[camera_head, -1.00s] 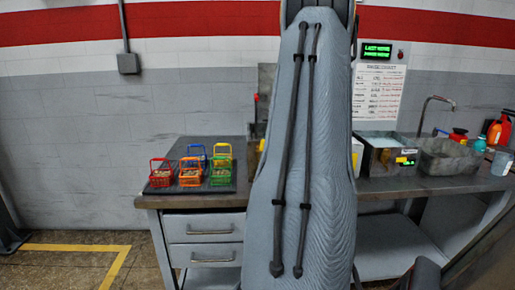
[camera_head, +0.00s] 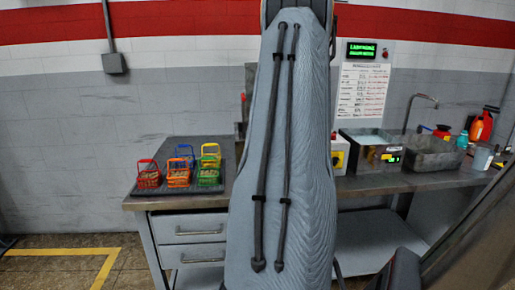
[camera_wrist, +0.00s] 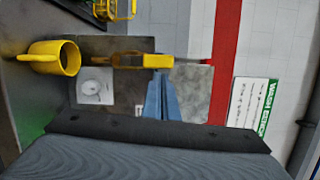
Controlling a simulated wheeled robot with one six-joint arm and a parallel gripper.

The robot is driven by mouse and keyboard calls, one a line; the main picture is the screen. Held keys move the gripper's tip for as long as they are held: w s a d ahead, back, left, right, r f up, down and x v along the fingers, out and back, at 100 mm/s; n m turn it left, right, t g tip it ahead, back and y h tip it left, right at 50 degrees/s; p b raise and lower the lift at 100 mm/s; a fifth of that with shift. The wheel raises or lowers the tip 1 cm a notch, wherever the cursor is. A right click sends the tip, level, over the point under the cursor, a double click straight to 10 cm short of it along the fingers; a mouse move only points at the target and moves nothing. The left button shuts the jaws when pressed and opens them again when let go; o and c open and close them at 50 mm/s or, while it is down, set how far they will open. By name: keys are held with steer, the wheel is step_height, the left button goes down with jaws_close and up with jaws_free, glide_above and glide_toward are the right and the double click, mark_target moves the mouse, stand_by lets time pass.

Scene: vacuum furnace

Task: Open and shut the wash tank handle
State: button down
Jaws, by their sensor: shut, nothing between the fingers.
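My arm covers the middle of the head view, so my gripper does not show there. In the wrist view, my blue gripper fingers (camera_wrist: 160,98) are together and empty. Their tips are close to a yellow bar (camera_wrist: 140,60) in front of a dark grey panel; whether they touch it cannot be told. The bar appears to have a thin red end (camera_wrist: 206,62) and may be the wash tank handle. In the head view a small red part (camera_head: 243,104) shows left of my arm. A tank with liquid and a lit display (camera_head: 372,150) stands on the counter to the right.
A yellow mug (camera_wrist: 58,57) is left of the bar in the wrist view. Several coloured baskets stand on a dark tray (camera_head: 180,190) on the counter (camera_head: 140,202). A sink (camera_head: 432,155) with a tap, bottles and a wall sign (camera_head: 362,90) are at the right.

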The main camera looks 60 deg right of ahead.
steer(key=s+a+b, duration=0.1)
steer(key=s+a, duration=0.2)
steer(key=s, duration=0.8)
steer(key=shift+a, duration=0.3)
steer(key=w+a+f+n+g+y, duration=0.1)
steer(key=w+a+f+n+y, duration=0.1)
steer(key=w+a+n, duration=0.3)
steer(key=w+a+f+n+g+y, duration=0.1)
steer(key=w+a+f, duration=0.2)
steer(key=w, duration=0.3)
steer(key=w+a+f+n+g+y, duration=0.2)
steer(key=w+a+n, duration=0.1)
steer(key=a, duration=0.4)
steer(key=w+a+f+n+g+y, duration=0.2)
steer(key=w+a+n, duration=0.15)
steer(key=a, duration=0.35)
steer(key=s+a+f+n+g+y, duration=0.1)
steer(key=s+a+n, duration=0.3)
steer(key=a, duration=0.6)
steer(key=s+a+f+n+g+y, duration=0.1)
steer(key=s+a+n+g, duration=0.3)
steer(key=a, duration=0.5)
steer(key=s+a+n+g+y, duration=0.1)
steer(key=s+a+n, duration=0.3)
steer(key=a, duration=0.6)
steer(key=shift+a+f+n+g+y, duration=0.35)
steer(key=shift+f+n+g+y, duration=0.05)
steer(key=shift+n+g, duration=0.55)
